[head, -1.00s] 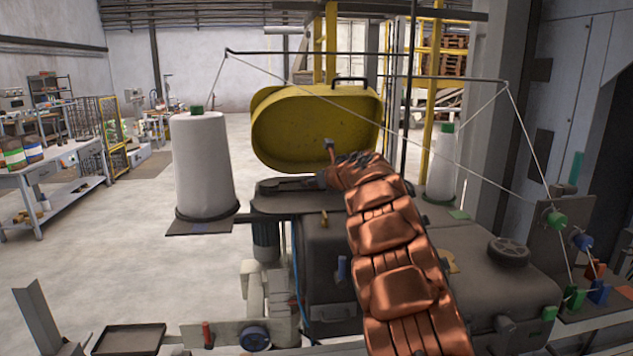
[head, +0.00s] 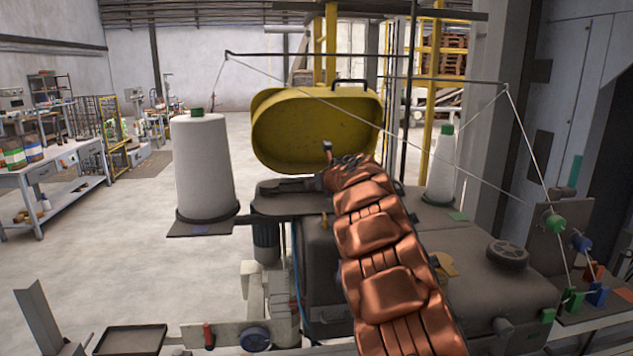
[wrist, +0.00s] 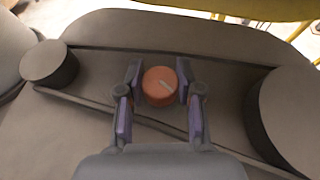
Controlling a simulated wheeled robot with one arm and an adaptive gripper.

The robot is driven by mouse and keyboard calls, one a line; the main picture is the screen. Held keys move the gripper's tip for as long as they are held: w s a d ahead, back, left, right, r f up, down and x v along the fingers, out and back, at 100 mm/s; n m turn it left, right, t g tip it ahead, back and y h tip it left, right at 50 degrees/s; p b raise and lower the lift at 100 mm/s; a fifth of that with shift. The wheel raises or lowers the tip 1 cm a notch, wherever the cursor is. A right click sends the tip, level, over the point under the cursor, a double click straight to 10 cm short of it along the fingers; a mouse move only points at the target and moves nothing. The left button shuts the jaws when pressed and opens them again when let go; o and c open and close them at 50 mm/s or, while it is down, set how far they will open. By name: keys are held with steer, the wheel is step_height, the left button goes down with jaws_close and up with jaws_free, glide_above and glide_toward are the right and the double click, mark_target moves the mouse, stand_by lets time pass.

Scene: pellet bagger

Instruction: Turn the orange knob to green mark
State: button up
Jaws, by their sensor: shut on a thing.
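I cannot make out a green mark beside the knob in the wrist view.
Two dark round pulleys, left (wrist: 49,64) and right (wrist: 290,118), flank the knob, with a belt (wrist: 105,110) between them. A yellow cover (head: 315,130) stands open behind. White thread cones stand left (head: 203,165) and right (head: 441,168). Threads stretch overhead.

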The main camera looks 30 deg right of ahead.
steer(key=o, duration=1.2)
steer(key=shift+s, duration=0.1)
steer(key=shift+v, duration=5.9)
steer(key=shift+a+r, duration=0.1)
